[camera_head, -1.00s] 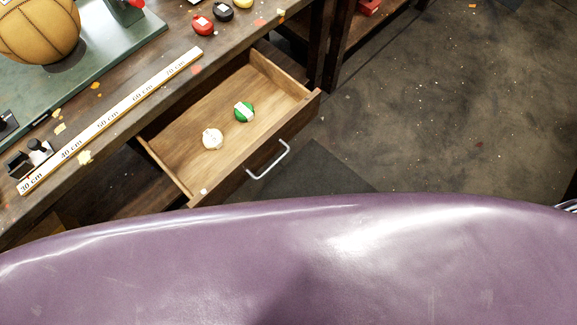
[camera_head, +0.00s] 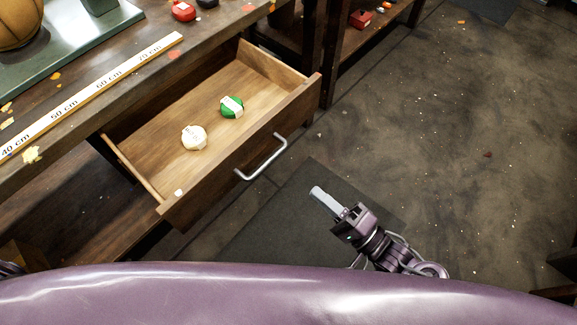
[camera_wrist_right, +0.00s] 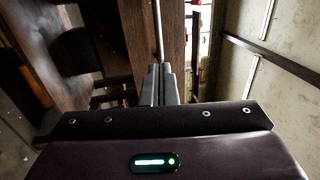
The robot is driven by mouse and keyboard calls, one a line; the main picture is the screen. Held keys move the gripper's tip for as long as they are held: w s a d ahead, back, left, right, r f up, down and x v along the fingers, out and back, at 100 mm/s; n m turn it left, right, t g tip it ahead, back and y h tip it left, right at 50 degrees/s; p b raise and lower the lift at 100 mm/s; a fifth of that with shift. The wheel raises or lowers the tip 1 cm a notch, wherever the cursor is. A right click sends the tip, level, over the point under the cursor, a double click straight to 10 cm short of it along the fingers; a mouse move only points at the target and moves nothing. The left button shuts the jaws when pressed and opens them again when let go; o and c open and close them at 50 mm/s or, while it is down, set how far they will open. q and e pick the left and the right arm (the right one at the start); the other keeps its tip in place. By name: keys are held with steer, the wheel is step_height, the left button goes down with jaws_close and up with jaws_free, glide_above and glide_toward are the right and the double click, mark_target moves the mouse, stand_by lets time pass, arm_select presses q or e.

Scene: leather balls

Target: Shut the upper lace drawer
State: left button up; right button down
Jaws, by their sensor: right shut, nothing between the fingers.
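The upper lace drawer (camera_head: 225,172) is pulled open from under the workbench. It holds a white lace ball (camera_head: 194,138) and a green-and-white lace ball (camera_head: 232,106). Its silver bar handle (camera_head: 262,158) is on the front panel. My right gripper (camera_head: 318,195) is shut and empty, out in front of the drawer and to the right of the handle, apart from it in the head view. In the right wrist view the shut fingers (camera_wrist_right: 162,75) point toward a wooden panel with a thin metal bar. My left gripper is not in view.
The workbench (camera_head: 120,95) bears a long ruler (camera_head: 90,95), a green board (camera_head: 90,40) and scattered scraps. A second shelf unit (camera_head: 345,60) stands right of the drawer. A dark mat (camera_head: 270,225) lies on the floor; open floor is to the right.

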steer(key=x, duration=1)
steer(key=shift+f, duration=0.1)
